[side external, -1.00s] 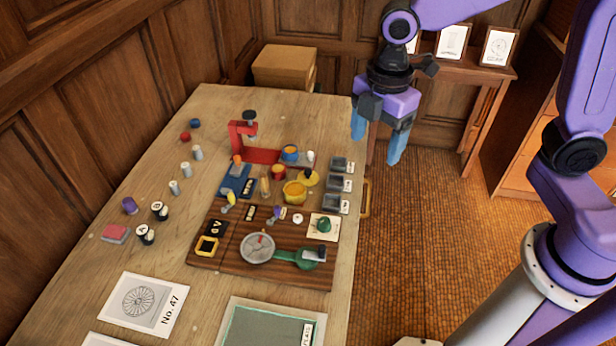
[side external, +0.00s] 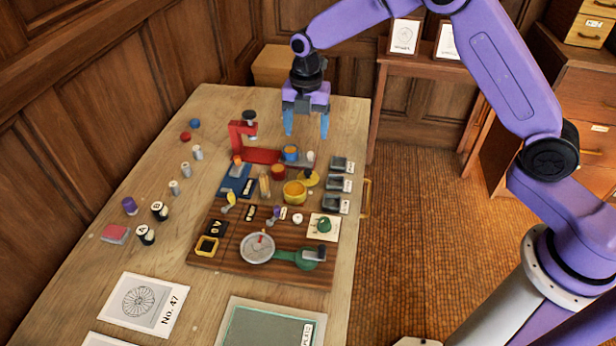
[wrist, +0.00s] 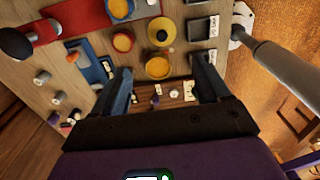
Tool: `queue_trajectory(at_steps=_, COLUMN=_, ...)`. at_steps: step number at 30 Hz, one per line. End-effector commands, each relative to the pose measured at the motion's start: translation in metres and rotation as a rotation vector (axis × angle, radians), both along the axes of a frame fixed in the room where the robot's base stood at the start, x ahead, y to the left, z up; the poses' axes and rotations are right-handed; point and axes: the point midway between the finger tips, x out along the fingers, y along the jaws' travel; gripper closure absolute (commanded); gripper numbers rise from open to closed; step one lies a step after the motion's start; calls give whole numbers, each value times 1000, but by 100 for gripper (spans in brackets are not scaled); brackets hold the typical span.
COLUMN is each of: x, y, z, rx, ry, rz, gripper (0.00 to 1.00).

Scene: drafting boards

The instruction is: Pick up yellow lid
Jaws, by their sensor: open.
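The yellow lid (side external: 312,181) is a flat round disc with a dark knob. It lies on the table just behind and to the right of the yellow cup (side external: 294,193). In the wrist view the lid (wrist: 154,37) shows whole, beyond the cup (wrist: 158,67) and beyond my fingertips. My gripper (side external: 306,128) is open and empty, pointing down with blue fingers. It hangs above the far part of the board, higher than the lid and apart from it. In the wrist view the open fingers (wrist: 160,72) stand either side of the cup.
A red stand (side external: 262,156) with a blue cup (side external: 290,152) is behind the lid. A red cup (side external: 278,172) is to its left. Small grey trays (side external: 338,184) line the table's right edge. A wooden board (side external: 225,248) with a round dial is in front.

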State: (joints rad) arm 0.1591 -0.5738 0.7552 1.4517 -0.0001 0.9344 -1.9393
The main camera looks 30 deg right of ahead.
Motion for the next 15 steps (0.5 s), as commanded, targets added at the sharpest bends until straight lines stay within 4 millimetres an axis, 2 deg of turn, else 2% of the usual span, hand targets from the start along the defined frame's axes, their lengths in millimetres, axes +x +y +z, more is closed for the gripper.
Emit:
queue_trajectory(at_steps=1, x=-1, y=0, z=-11, rx=-2, ry=5, rz=0, gripper=25)
queue_trajectory(at_steps=9, x=-1, y=0, z=-62, rx=-2, ry=5, rz=0, gripper=25)
queue_trajectory(at_steps=15, x=-1, y=0, z=-87, rx=-1, ry=1, rz=-1, gripper=25)
